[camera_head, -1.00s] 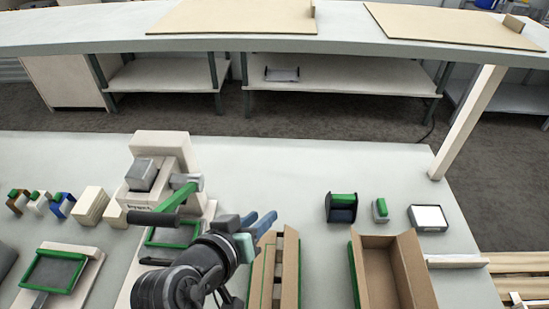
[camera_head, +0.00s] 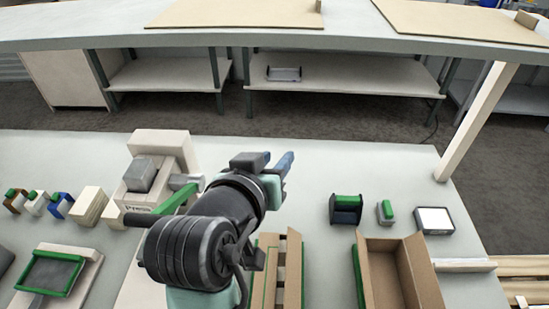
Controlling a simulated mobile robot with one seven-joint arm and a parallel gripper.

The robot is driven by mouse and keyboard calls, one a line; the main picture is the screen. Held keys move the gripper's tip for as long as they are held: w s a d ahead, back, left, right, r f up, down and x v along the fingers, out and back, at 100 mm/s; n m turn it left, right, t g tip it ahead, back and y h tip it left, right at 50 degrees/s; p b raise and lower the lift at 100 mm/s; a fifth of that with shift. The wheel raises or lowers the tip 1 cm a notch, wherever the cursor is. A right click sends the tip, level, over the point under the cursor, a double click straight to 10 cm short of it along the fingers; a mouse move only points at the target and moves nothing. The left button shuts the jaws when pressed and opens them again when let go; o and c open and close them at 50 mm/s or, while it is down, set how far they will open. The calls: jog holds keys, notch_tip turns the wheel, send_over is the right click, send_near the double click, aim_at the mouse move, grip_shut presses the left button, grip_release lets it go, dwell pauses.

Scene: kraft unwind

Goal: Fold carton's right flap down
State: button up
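An open brown carton (camera_head: 383,277) stands at the lower right of the table, cut off by the bottom edge of the view. Its right side panel (camera_head: 420,273) stands raised and leans outward, and a green strip lies along its left side. My gripper (camera_head: 277,168) is up and to the left of the carton, above the table and apart from it. Its blue-grey fingers point to the upper right. They are seen nearly edge-on, so whether they are open is unclear. No object shows between them.
A narrow cardboard piece with green edges (camera_head: 292,272) lies left of the carton. A press (camera_head: 160,165) stands at the left. A dark green-topped holder (camera_head: 346,209), a small green-topped item (camera_head: 385,212) and a white-topped box (camera_head: 434,220) sit behind the carton. A post (camera_head: 478,120) rises at right.

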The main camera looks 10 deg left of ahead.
jog(key=n+g+h+p, duration=0.1)
jog(key=n+g+h, duration=0.2)
jog(key=n+h, duration=0.1)
send_near(288, 278)
jog(key=p+x, duration=0.2)
jog(key=x, duration=0.8)
jog(key=shift+f, duration=0.15)
grip_shut()
dwell(0.7)
